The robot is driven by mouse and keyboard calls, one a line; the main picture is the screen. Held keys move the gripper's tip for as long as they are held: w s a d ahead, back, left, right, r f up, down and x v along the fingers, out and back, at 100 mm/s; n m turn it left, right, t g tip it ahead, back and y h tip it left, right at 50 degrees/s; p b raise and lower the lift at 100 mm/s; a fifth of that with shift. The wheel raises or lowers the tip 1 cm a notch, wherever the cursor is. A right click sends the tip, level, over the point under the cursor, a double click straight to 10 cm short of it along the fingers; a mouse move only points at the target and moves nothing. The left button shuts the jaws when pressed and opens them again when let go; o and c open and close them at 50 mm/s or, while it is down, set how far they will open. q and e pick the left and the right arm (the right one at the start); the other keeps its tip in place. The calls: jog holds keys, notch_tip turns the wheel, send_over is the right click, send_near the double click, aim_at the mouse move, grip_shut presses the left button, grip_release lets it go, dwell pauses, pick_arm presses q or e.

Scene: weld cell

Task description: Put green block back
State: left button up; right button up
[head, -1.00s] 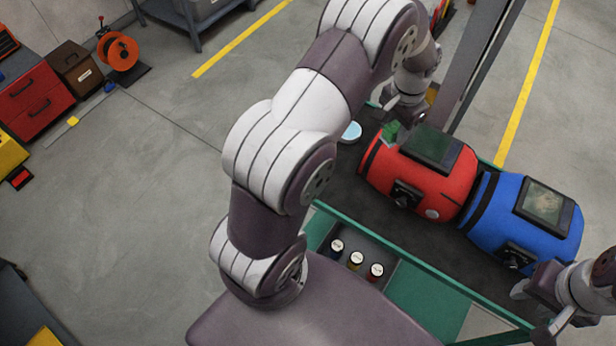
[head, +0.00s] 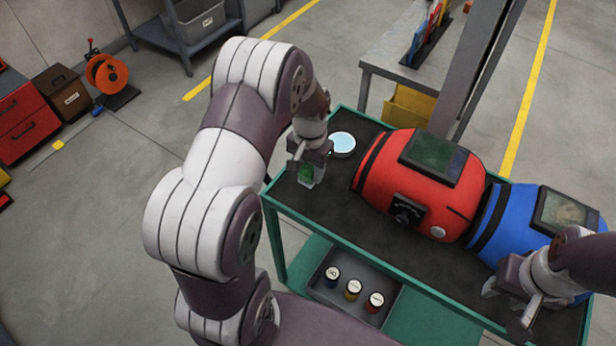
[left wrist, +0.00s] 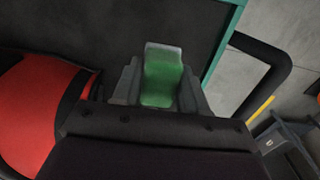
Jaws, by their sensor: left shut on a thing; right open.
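The green block (head: 306,173) is in my left gripper (head: 307,178), which is shut on it over the left end of the cart's dark top. The left wrist view shows the green block (left wrist: 162,80) between the two fingers, with a pale, clear-looking edge at its far end. I cannot tell whether the block touches the cart top. My right gripper (head: 508,306) is open and empty at the lower right, in front of the blue welding helmet.
A red helmet (head: 417,187) and a blue helmet (head: 530,225) lie on the green-framed cart (head: 275,235). A round pale-blue dish (head: 341,142) stands behind my left gripper. A lower tray (head: 345,310) holds three small jars. A bench (head: 400,60) stands behind.

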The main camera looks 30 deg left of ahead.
aim_at(309, 180)
pick_arm(q)
notch_tip(309, 180, down, 4)
jog(key=shift+s+r, duration=0.1)
jog(key=shift+r, duration=0.1)
jog(key=shift+a+f, duration=0.1)
jog(key=shift+f, duration=0.2)
jog(key=shift+f, duration=0.1)
jog(key=o, duration=1)
